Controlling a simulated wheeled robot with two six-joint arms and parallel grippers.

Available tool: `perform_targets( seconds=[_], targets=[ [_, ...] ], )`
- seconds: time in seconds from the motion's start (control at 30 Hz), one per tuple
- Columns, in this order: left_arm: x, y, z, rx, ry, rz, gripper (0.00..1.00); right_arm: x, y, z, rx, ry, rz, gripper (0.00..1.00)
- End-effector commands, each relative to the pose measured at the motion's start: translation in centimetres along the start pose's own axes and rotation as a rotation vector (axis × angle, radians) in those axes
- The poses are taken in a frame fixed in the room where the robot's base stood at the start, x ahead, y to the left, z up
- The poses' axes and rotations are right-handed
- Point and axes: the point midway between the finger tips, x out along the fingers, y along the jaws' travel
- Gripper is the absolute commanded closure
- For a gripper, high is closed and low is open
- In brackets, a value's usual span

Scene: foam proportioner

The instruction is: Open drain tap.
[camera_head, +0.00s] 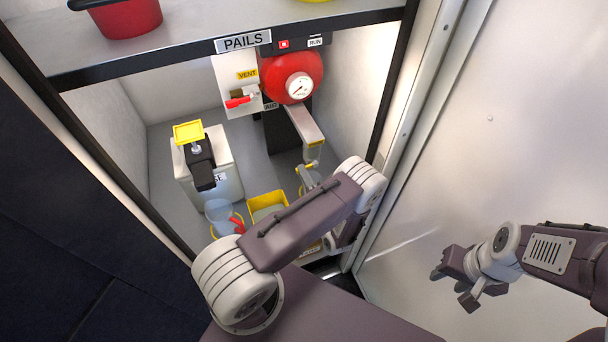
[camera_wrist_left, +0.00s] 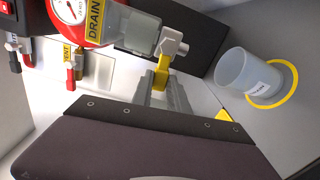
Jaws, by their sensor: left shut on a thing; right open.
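The drain tap (camera_wrist_left: 172,42) has a pale body and a yellow lever (camera_wrist_left: 161,74). It sits beside a clear vessel (camera_wrist_left: 132,30) near the DRAIN label (camera_wrist_left: 95,18) in the left wrist view. My left gripper (camera_wrist_left: 162,88) is shut on the yellow lever, with a finger on each side of it. In the head view the lever (camera_head: 314,168) is small, and my left gripper (camera_head: 307,178) is partly hidden behind my own arm. My right gripper (camera_head: 455,285) is open and empty, in front of the pale panel at the right.
A red tank (camera_head: 292,74) with a gauge and a red vent lever (camera_head: 238,102) are at the back. A PAILS shelf (camera_head: 190,45) crosses above.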

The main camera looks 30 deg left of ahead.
Motion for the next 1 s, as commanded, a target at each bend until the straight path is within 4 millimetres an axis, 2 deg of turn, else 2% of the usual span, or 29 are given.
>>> perform_targets(
  seconds=[0.47, 1.0],
  targets=[
    [0.0, -2.4, 0.4, -0.424, 0.001, -0.001, 1.0, 2.4, 0.1, 0.2, 0.0, 0.0, 0.0, 0.58],
    [0.0, -4.3, 2.0, -0.937, 0.0, -0.001, 1.0, 4.8, 0.1, 0.5, 0.0, 0.0, 0.0, 0.58]
  ],
)
